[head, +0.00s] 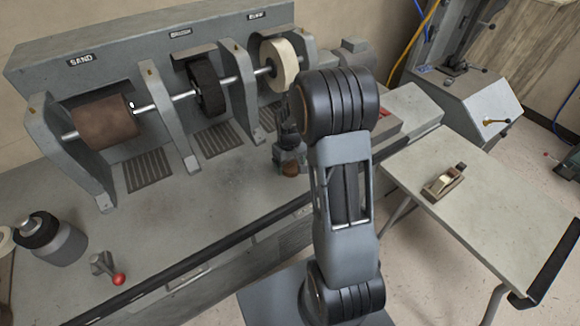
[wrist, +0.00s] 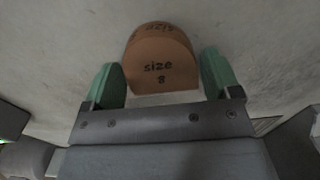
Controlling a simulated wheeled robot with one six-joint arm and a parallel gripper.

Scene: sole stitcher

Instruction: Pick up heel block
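The heel block (wrist: 158,67) is a brown, round-topped block marked "size 8" in the wrist view. It lies between and just beyond the green fingertips of my gripper (wrist: 162,78). A narrow gap shows on the right side, and the left finger is very close to the block. My gripper looks open around it. In the head view the block (head: 290,168) is a small brown patch on the workbench, mostly hidden by my gripper (head: 288,155) and arm.
The workbench (head: 215,215) carries a brown sanding drum (head: 103,117), a black brush wheel (head: 207,86) and a pale buffing wheel (head: 279,65) behind. A red-knobbed lever (head: 118,279) and a grey jar (head: 60,242) stand left. A side table (head: 480,190) holds a small hand plane (head: 443,182).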

